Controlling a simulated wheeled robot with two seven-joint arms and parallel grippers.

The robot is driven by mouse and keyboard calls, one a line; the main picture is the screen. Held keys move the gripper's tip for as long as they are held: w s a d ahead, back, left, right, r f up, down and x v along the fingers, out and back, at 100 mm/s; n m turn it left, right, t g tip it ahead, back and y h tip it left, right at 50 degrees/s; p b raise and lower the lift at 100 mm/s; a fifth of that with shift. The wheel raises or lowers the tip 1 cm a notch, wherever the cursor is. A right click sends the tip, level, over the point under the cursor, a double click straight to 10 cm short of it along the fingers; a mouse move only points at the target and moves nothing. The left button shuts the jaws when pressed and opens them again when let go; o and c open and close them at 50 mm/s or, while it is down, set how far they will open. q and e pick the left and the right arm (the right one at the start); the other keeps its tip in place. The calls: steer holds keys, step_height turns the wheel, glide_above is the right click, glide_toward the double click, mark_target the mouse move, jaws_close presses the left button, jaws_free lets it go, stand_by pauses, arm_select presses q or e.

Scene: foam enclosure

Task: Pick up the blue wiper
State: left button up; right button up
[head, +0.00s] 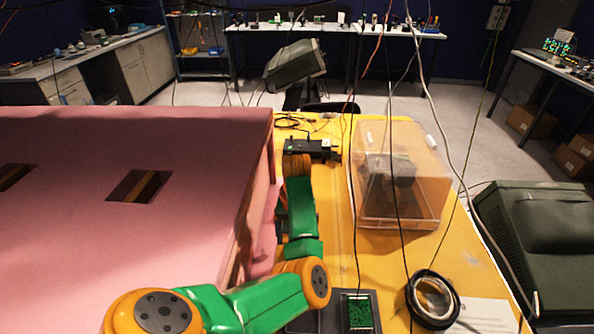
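I cannot make out a blue wiper anywhere in the head view. One green and orange arm of mine comes in from the lower left. It bends and reaches away along the right side of a pink foam enclosure (90,220). The arm's far orange part ends next to a dark, wide shape (312,149) at the back of the yellow table. I cannot tell whether that shape is my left gripper or a device on the table. No fingertips show clearly. My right gripper is out of view. The inside of the enclosure is hidden, except for small dark openings in its top.
The yellow table (335,205) holds a clear box (402,200) with a dark object inside. Several cables hang across the view. A grey-green monitor (540,240) stands right.

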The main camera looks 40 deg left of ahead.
arm_select(q)
steer(key=shift+s+d+f+p, duration=0.3)
steer(key=shift+f+p, duration=0.1)
steer(key=shift+f, duration=0.25)
steer(key=shift+s+d+f+p, duration=0.2)
steer(key=shift+s+f+p, duration=0.15)
steer(key=shift+f, duration=0.25)
step_height(320, 180, down, 3)
steer(key=shift+r, duration=0.2)
steer(key=shift+w+a+f, duration=0.2)
steer(key=shift+w+f, duration=0.05)
steer(key=shift+s+d+r, duration=0.1)
steer(key=c, duration=1.3)
jaws_close()
